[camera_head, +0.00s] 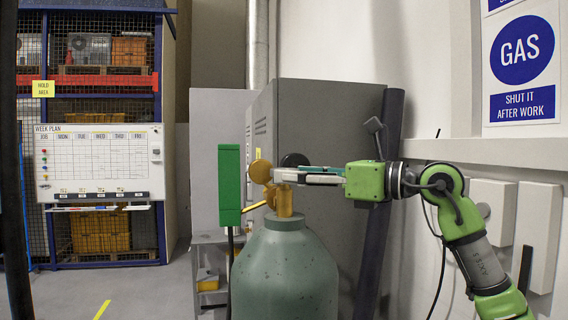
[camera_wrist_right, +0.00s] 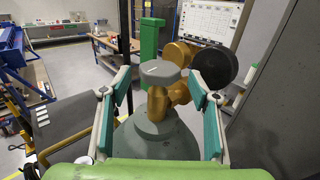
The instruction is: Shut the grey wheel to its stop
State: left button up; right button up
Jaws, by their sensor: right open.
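The grey wheel (camera_wrist_right: 160,73) is a round knob on top of the brass valve (camera_wrist_right: 157,103), seen in the right wrist view. The valve (camera_head: 284,203) sits on the neck of a grey-green gas cylinder (camera_head: 285,270). My right gripper (camera_head: 282,175) reaches in from the right at the height of the valve top. In the wrist view the open right gripper (camera_wrist_right: 160,88) has one finger on each side of the wheel, with gaps visible. In the head view the wheel is hidden or cannot be told from the fingers. My left gripper is not in view.
A brass gauge (camera_head: 260,171) and a black-faced gauge (camera_head: 294,160) stand close to the fingers. A green upright box (camera_head: 229,185) is left of the valve. A grey cabinet (camera_head: 325,120) stands behind, and the wall is at right. Open floor lies at left.

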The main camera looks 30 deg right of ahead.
jog(key=x, duration=0.2)
jog(key=shift+w+a+r+p, duration=0.1)
jog(key=shift+w+a+p, duration=0.1)
jog(key=shift+p, duration=0.2)
jog(key=shift+w+a, duration=0.25)
jog(key=shift+w, duration=0.2)
jog(key=c, duration=1.1)
jog(key=shift+c, duration=0.2)
